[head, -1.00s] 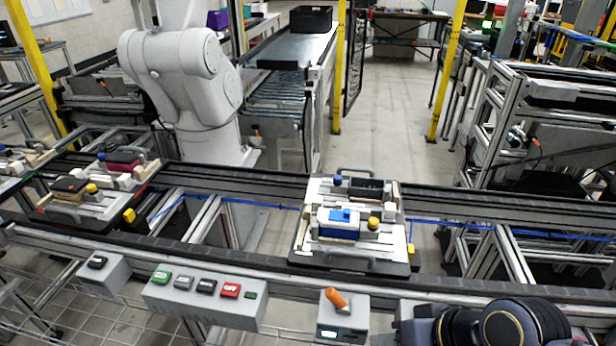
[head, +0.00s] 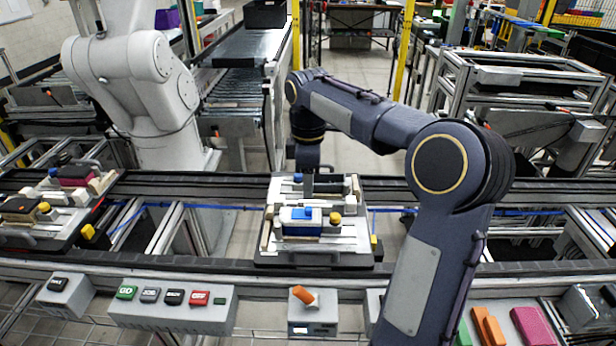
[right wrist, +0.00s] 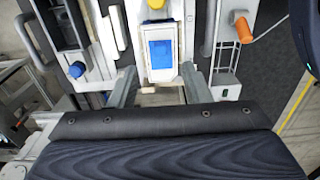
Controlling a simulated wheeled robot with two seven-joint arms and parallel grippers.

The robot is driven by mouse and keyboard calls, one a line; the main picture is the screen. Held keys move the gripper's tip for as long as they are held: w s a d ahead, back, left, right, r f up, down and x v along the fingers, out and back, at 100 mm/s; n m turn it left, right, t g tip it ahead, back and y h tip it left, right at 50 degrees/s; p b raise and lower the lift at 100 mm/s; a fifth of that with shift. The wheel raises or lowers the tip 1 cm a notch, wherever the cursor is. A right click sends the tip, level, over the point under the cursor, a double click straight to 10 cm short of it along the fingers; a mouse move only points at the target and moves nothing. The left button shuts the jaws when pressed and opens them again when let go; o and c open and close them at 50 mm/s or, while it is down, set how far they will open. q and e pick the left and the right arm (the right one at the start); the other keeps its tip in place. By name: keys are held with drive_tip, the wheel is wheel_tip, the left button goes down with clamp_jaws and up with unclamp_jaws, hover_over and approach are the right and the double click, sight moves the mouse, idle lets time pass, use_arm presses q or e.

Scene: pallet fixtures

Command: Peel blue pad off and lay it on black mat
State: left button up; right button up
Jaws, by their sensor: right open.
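The blue pad (head: 302,213) lies on top of a white-and-blue block (head: 302,228) in the middle of the pallet fixture (head: 268,240). It also shows in the right wrist view (right wrist: 161,54), flat within the block's pale top. My right gripper (head: 308,185) hangs over the back part of the fixture, behind the pad in the head view. In the right wrist view its two fingers (right wrist: 158,72) are apart and empty, with the pad beyond and between their tips. I cannot clearly make out the black mat; a dark recessed part (right wrist: 66,28) sits at the wrist view's upper left. My left gripper is out of view.
A yellow knob (head: 335,218) stands right beside the block. A blue knob (right wrist: 77,70) and metal handles stand close around. A second loaded pallet (head: 45,235) is at left on the conveyor. A button box (head: 172,308) and an orange-handled box (head: 313,318) line the front.

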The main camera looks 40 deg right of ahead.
sight(309, 208)
wheel_tip(309, 208, down, 7)
drive_tip(key=shift+f, duration=0.2)
drive_tip(key=shift+c, duration=0.4)
clamp_jaws()
idle(0.3)
